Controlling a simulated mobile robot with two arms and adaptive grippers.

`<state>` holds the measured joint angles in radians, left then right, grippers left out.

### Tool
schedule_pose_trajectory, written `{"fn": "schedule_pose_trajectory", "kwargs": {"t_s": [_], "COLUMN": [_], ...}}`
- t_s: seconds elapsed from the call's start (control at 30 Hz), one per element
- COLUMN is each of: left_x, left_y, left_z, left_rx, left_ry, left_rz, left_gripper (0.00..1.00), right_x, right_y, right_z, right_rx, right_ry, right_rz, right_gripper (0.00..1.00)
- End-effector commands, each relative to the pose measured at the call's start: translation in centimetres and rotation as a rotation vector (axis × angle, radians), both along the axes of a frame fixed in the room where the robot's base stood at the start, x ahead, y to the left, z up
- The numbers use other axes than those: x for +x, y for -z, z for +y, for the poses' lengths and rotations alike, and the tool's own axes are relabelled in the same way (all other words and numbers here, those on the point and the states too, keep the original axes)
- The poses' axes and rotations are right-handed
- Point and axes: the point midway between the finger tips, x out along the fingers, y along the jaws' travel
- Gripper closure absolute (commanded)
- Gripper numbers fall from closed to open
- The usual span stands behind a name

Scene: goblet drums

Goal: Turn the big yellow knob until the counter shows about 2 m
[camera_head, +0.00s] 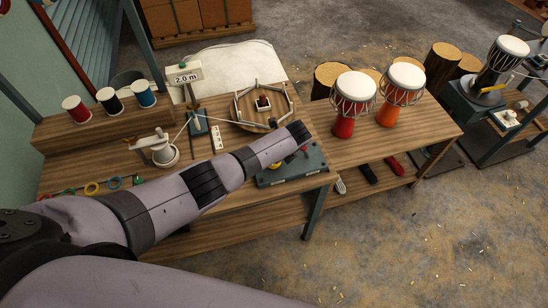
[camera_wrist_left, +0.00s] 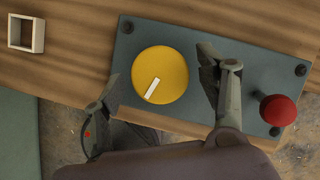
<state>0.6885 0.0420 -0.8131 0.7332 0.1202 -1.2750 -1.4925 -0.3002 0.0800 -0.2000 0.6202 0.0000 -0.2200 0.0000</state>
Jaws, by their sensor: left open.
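The counter sign (camera_head: 185,77) on its post reads 2.0 m in the head view. The big yellow knob (camera_wrist_left: 160,74) sits on the dark grey panel (camera_wrist_left: 220,138), with a white mark slanting toward its lower left. My left gripper (camera_wrist_left: 162,68) is open, with one finger at each side of the knob. A gap shows between the knob and each finger. My right gripper is not in view.
A red button (camera_wrist_left: 278,110) stands on the panel, right of the right finger. A round wooden winder (camera_head: 245,106) is behind the arm. Thread spools (camera_head: 110,101) stand at the left. Two drums (camera_head: 352,105) (camera_head: 400,95) stand on the table's right part.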

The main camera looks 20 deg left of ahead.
Motion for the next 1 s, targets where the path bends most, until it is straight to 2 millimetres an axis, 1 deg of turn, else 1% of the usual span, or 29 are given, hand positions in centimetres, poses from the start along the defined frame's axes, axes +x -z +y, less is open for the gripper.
{"fn": "schedule_pose_trajectory", "kwargs": {"t_s": [0.3, 0.47, 0.63, 0.9, 1.0], "left_x": [0.0, -0.1, -0.6, -1.7, -2.0], "left_y": [-0.1, -0.9, -3.2, -8.3, -9.7], "left_z": [0.0, -0.4, -1.2, -3.0, -3.5], "left_rx": [0.000, -0.002, -0.002, -0.001, -0.001], "left_ry": [0.000, 0.002, 0.002, 0.001, 0.001], "left_rz": [0.001, -0.001, -0.003, -0.002, -0.002], "left_gripper": [0.31, 0.31, 0.31, 0.31, 0.31], "right_x": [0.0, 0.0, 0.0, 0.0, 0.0], "right_y": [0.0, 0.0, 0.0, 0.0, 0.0], "right_z": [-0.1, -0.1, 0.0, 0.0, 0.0], "right_rx": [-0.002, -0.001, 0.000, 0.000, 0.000], "right_ry": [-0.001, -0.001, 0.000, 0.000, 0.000], "right_rz": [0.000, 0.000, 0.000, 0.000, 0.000], "right_gripper": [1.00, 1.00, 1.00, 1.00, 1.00]}}
